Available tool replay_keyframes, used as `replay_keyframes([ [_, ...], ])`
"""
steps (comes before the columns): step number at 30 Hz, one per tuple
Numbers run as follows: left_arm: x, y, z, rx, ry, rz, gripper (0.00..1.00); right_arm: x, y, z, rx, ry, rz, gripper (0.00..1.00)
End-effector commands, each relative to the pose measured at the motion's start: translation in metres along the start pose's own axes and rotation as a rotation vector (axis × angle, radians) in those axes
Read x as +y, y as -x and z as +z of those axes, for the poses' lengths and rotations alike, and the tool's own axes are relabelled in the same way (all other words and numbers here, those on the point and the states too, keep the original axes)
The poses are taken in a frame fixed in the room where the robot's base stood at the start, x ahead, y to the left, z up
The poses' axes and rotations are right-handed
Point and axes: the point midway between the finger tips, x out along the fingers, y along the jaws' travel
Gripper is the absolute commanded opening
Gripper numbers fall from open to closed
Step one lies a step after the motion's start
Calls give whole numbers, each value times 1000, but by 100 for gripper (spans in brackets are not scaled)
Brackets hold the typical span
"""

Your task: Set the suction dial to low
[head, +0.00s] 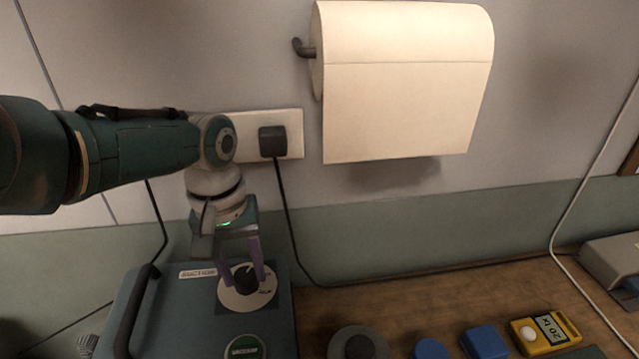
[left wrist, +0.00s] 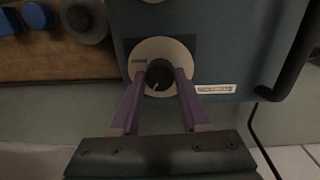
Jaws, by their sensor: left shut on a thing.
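The suction dial is a black knob (head: 244,279) on a pale round plate (head: 246,301), set in the top of a blue-grey box (head: 185,325) with a "SUCTION" label (head: 197,274). My left gripper (head: 243,281) points down with its purple fingers on either side of the knob, shut on it. In the left wrist view the knob (left wrist: 159,75) sits between the two fingertips (left wrist: 160,76). A white pointer line shows on it, but the plate's markings are too small to read. My right gripper is not in view.
A dark handle (head: 133,312) stands on the box's left side. A green round badge (head: 245,348) is at its front. A grey disc (head: 358,343), blue pieces (head: 485,342) and a yellow meter (head: 545,332) lie right on the wooden bench. A paper roll (head: 405,80) hangs above.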

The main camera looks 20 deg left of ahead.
Motion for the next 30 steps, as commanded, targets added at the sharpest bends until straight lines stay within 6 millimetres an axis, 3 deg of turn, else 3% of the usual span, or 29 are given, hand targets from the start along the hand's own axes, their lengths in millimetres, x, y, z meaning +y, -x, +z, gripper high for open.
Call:
replay_keyframes([
  [15,1,1,0,23,425,1,0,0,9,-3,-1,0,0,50],
  [30,1,0,0,33,577,2,0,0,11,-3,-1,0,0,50],
])
